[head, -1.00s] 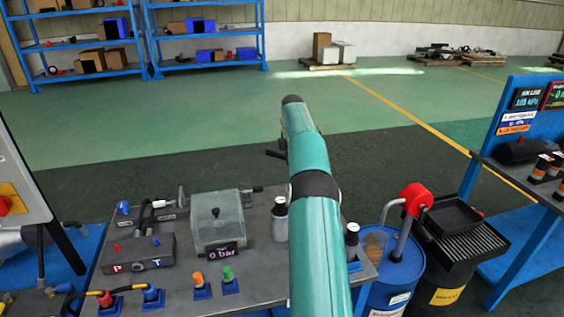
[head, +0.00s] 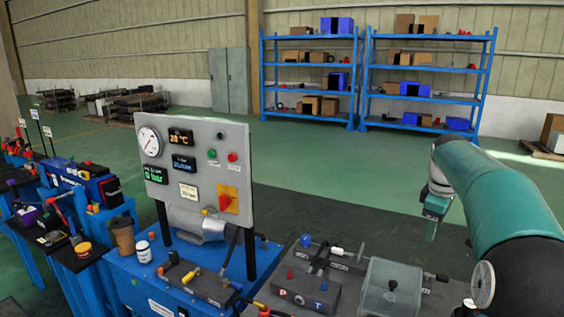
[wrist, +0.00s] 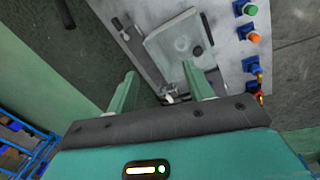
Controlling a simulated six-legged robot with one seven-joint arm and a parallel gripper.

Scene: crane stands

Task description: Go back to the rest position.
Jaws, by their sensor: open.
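My gripper (wrist: 160,95) shows in the wrist view with its two green fingers apart and nothing between them. Below and beyond it, in the wrist view, is a grey bench top with a clear-lidded box (wrist: 178,42). In the head view my arm reaches in from the right edge and bends downward. The gripper end (head: 433,218) hangs above the floor area behind the bench, clear of the box (head: 388,288). The fingertips are too small to make out in the head view.
A control panel (head: 205,135) with a gauge and red knob stands on a blue bench at centre left. More blue benches with tools (head: 75,215) stand at the left. Blue shelves (head: 425,75) stand at the back. Green floor lies open between.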

